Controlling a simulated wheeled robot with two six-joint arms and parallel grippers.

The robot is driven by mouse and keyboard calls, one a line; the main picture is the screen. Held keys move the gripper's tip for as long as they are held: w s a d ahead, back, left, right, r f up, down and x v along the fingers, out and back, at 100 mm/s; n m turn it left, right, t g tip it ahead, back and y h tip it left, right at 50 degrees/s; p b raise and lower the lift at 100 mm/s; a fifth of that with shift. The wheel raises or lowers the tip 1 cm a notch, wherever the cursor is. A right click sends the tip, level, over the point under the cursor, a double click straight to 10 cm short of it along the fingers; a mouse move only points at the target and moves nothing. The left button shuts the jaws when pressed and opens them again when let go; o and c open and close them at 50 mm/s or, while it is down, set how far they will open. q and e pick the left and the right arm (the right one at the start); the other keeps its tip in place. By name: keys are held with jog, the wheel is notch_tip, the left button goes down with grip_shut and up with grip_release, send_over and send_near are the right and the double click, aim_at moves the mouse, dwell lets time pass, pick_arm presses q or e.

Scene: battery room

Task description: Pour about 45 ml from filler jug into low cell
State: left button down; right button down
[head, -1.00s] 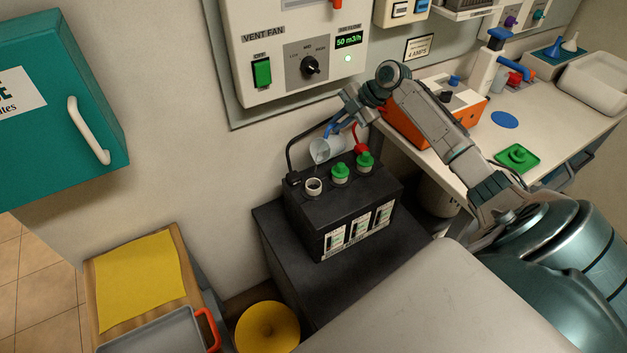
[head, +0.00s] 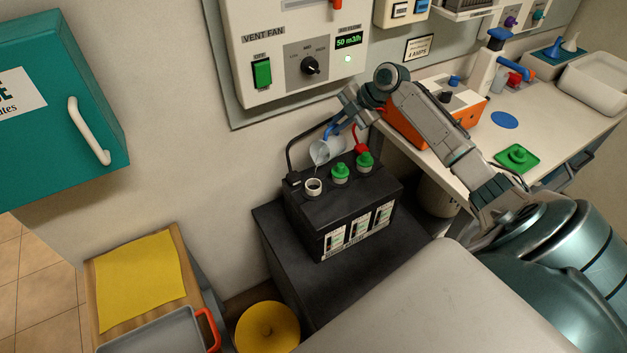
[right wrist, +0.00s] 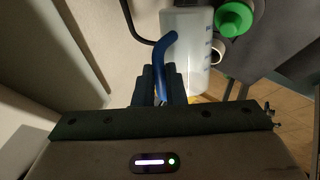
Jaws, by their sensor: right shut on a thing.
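The clear filler jug (head: 322,152) is tilted to the left above the open low cell (head: 313,186) of the black battery (head: 345,218). A thin clear stream runs from its lip down toward the opening. My right gripper (head: 341,116) is shut on the jug's blue handle. In the right wrist view the gripper (right wrist: 161,85) grips the blue handle (right wrist: 163,62), with the whitish jug body (right wrist: 187,40) beyond it. The two other cells carry green caps (head: 341,172) (head: 365,161). The liquid level inside the cell is hidden. My left gripper is out of view.
A red cable clamp (head: 360,140) and black cable sit on the battery close to the jug. The control panel (head: 297,50) hangs behind. A yellow cloth (head: 140,280) lies lower left.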

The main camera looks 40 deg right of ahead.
aim_at(343, 136)
dwell(0.5)
jog(key=d+y+b, duration=0.1)
jog(key=d+m+y+b, duration=0.1)
jog(key=y, duration=0.1)
jog(key=shift+w+d+f+g+b, duration=0.2)
jog(key=shift+w+g+b, duration=0.1)
jog(key=shift+w+b, duration=0.1)
jog(key=shift+w+d+r+y, duration=0.1)
jog(key=shift+d+r+y, duration=0.1)
jog(key=shift+y, duration=0.2)
jog(key=shift+d+f+m+y+b, duration=0.15)
jog(key=shift+m+y+b, duration=0.25)
jog(key=shift+b, duration=0.35)
jog(key=shift+d+y, duration=0.1)
jog(key=shift+y, duration=0.2)
